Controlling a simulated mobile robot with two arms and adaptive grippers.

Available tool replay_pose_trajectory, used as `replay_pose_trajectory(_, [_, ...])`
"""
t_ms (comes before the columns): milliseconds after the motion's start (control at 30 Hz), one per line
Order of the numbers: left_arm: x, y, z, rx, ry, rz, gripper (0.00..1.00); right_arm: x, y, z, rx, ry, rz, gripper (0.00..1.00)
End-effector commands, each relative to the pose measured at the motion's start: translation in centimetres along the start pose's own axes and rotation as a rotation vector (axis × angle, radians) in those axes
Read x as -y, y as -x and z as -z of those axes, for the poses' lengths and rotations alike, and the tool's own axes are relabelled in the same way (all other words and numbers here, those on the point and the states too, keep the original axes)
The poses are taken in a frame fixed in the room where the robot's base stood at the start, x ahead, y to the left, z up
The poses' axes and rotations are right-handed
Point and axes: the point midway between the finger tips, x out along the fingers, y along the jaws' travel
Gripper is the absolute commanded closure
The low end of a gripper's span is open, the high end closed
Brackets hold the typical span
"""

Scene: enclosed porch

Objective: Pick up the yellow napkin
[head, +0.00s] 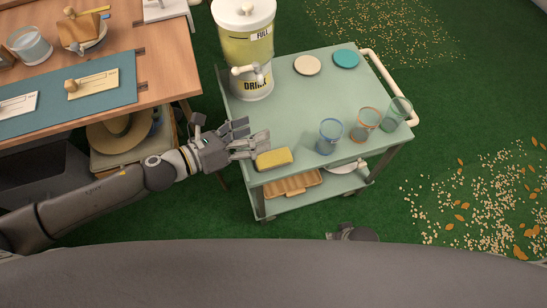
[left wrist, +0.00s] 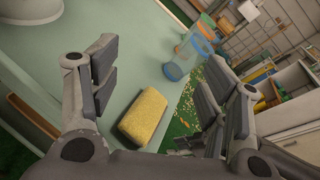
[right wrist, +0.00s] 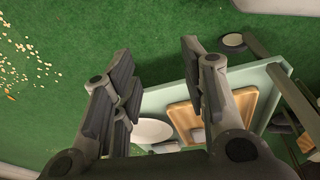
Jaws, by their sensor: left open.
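The yellow napkin (head: 274,159) looks like a thick folded block and lies on the green cart top (head: 300,95) near its front left edge. My left gripper (head: 252,142) is open just left of the napkin. In the left wrist view, the napkin (left wrist: 144,115) lies between and beyond the open fingers of the left gripper (left wrist: 160,85), with nothing held. My right gripper (right wrist: 155,75) is open and empty in the right wrist view, low beside the cart, near its lower shelf.
A drink dispenser (head: 244,45) stands at the cart's back left. Several glasses, including a blue-rimmed one (head: 329,136), stand right of the napkin. A cream coaster (head: 307,65) and a teal coaster (head: 346,58) lie behind. A wooden table (head: 165,70) is left. A wooden tray (head: 292,184) sits on the lower shelf.

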Motion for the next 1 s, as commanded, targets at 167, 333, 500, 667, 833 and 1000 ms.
replay_pose_trajectory(167, [-0.6, 3.1, 3.8, -0.163, -0.382, 0.159, 0.30, 0.0, 0.0, 0.2, -0.002, 0.000, -0.001, 0.60])
replay_pose_trajectory(333, [-0.7, 4.3, 5.4, -0.219, -0.508, 0.229, 0.30, 0.0, 0.0, 0.1, -0.001, 0.000, -0.001, 0.60])
replay_pose_trajectory(500, [-0.2, 2.0, 6.1, -0.221, -0.518, 0.237, 0.30, 0.0, -0.6, -0.4, 0.004, 0.001, 0.000, 0.60])
replay_pose_trajectory(667, [0.0, 0.1, 6.7, -0.220, -0.514, 0.235, 0.30, 0.0, -1.0, -0.7, 0.005, 0.001, 0.000, 0.60])
replay_pose_trajectory(833, [0.1, -0.9, 7.0, -0.221, -0.514, 0.234, 0.30, 0.0, -1.1, -0.8, 0.005, 0.001, 0.000, 0.60])
replay_pose_trajectory(1000, [0.3, -3.2, 7.7, -0.219, -0.513, 0.236, 0.30, 0.0, -0.9, -0.5, 0.003, 0.001, 0.000, 0.60])
